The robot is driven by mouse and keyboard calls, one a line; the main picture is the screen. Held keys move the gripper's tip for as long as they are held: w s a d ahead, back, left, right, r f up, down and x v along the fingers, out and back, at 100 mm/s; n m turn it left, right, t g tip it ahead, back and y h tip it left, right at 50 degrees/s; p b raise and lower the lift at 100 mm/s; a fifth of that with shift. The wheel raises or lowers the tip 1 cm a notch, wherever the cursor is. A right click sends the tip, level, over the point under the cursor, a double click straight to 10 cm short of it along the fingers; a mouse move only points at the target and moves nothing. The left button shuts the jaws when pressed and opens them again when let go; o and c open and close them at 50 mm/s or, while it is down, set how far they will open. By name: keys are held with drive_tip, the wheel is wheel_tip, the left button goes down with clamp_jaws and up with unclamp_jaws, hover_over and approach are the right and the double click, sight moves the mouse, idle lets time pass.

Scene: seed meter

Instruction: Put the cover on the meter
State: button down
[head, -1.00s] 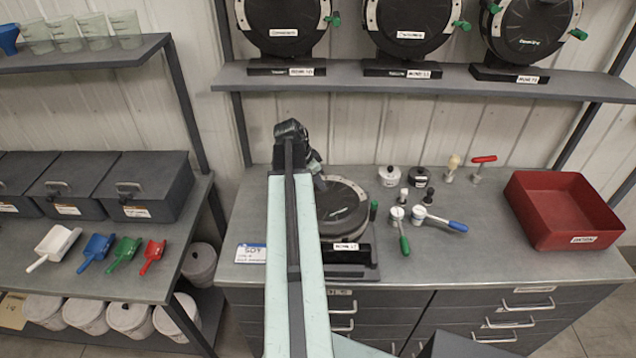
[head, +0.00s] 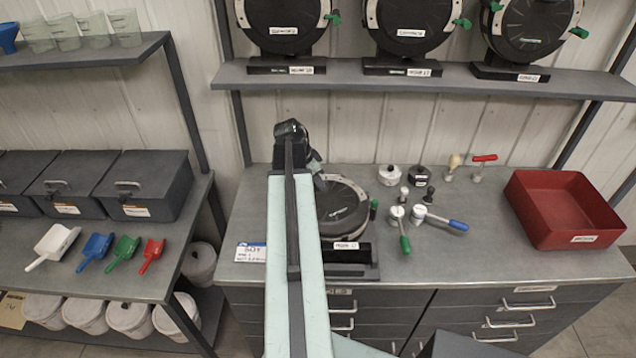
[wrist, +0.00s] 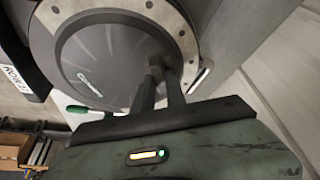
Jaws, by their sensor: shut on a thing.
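The meter (head: 347,245) stands on the grey bench, partly hidden behind my arm. A dark round cover (head: 345,207) is on its face, within or just above the pale rim. The wrist view shows the cover (wrist: 95,60) close up, with the pale bolted ring (wrist: 178,22) around it. My gripper (wrist: 160,72) is shut on the cover at a small dark part near its edge. I cannot tell whether the cover is fully seated. A green-handled part (head: 374,208) is at the meter's right side.
A red tray (head: 530,235) is at the bench's right. More meters (head: 410,25) stand on the shelf above. The front right of the bench is clear.

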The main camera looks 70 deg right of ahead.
drive_tip(key=c, duration=1.3)
unclamp_jaws()
drive_tip(key=shift+r, duration=0.15)
drive_tip(key=shift+c, duration=0.3)
wheel_tip(320, 180, up, 9)
drive_tip(key=p, duration=0.9)
drive_tip(key=shift+r, duration=0.15)
drive_tip(key=shift+w, duration=0.1)
